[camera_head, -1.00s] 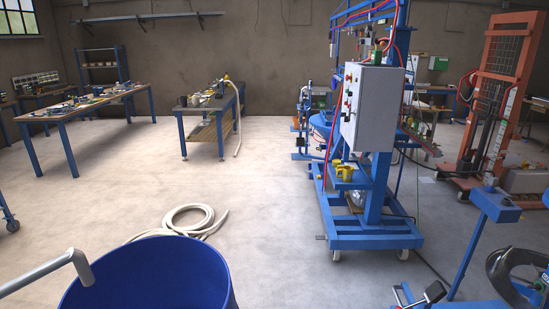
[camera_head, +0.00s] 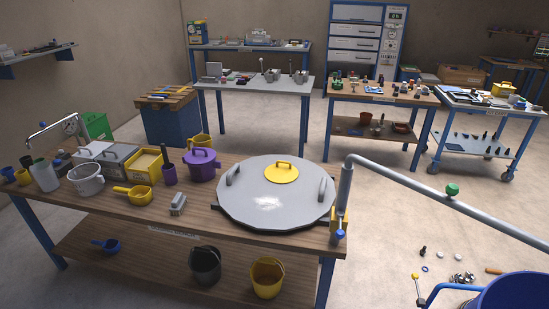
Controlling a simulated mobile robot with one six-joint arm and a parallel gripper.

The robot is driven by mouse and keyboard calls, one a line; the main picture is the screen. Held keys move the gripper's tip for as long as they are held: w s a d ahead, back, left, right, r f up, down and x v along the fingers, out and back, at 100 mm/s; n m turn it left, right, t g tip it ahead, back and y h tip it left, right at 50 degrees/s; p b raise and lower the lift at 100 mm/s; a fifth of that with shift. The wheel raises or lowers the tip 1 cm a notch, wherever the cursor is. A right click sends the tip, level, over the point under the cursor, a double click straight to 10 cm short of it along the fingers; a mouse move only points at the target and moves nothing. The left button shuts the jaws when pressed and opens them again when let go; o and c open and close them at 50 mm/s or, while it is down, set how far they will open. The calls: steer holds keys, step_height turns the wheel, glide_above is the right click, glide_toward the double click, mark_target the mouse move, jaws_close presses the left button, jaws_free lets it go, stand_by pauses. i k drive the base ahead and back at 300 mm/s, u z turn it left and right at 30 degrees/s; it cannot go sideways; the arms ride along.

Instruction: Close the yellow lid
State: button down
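A small round yellow lid (camera_head: 281,174) with a yellow handle lies in the middle of a large grey round cover (camera_head: 262,204). The yellow lid looks flat, but I cannot tell whether it is fully seated. The grey cover has two grey handles and sits at the right end of a wooden workbench (camera_head: 130,213). My gripper is not in view.
A blue drum (camera_head: 515,291) stands at the lower right. A purple pot (camera_head: 201,166) and yellow saucepan (camera_head: 139,195) share the bench. Small items lie on the floor.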

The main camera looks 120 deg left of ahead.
mark_target(284, 173)
steer(key=u, duration=4.3)
steer(key=i, duration=0.1)
steer(key=z, duration=2.95)
steer(key=k, duration=0.2)
steer(key=u, duration=2.2)
steer(key=k, duration=0.25)
steer(key=u, duration=1.15)
